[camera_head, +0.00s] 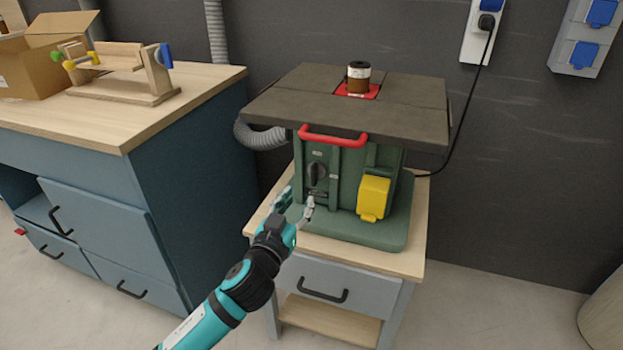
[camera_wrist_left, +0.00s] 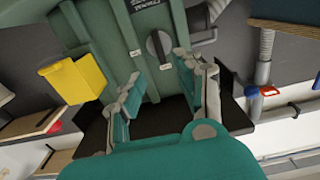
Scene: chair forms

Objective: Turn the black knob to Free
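The black knob (camera_head: 316,173) sits on a panel on the front of the green machine (camera_head: 343,190). Its grip bar stands roughly upright. In the left wrist view, which is turned over, the knob (camera_wrist_left: 158,45) shows ahead, between the directions of my two fingers. My left gripper (camera_head: 296,204) is open, in front of the machine and a little below the knob. Its fingers (camera_wrist_left: 159,72) are apart and nothing is between them; they do not appear to touch the knob. The lettering around the knob is too small to read. My right gripper is out of view.
A yellow box-shaped part (camera_head: 373,198) juts out right of the knob. A red handle bar (camera_head: 333,137) runs above it, under the dark tabletop (camera_head: 300,98). The machine stands on a small wooden cabinet (camera_head: 390,262). A blue workbench (camera_head: 195,180) stands at left.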

